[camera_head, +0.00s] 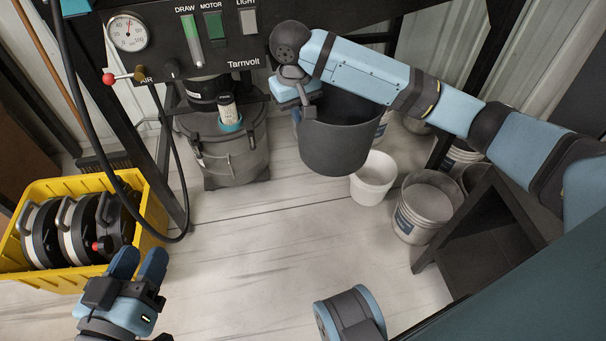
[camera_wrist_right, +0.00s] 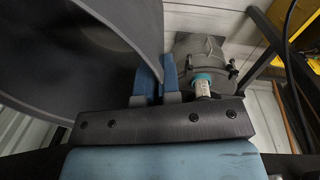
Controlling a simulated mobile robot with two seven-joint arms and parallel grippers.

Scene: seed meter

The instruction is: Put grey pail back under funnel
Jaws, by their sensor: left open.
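The grey pail (camera_head: 338,140) hangs upright in the air right of the machine in the head view. My right gripper (camera_head: 303,112) is at its left rim. In the right wrist view the pail (camera_wrist_right: 80,60) fills the left side, and the fingers of my right gripper (camera_wrist_right: 160,78) pinch its wall. My left gripper (camera_head: 138,262) is open and empty, beside the yellow crate. I cannot clearly make out a funnel; a dark round part (camera_head: 206,92) sits under the machine's panel, above a grey clamped canister (camera_head: 232,158).
The yellow crate (camera_head: 152,212) with several black reels stands at left. A black hose (camera_head: 108,150) hangs before the machine frame. A white bucket (camera_head: 372,180) and a metal bucket (camera_head: 424,212) stand on the floor at right. The middle floor (camera_head: 270,245) is clear.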

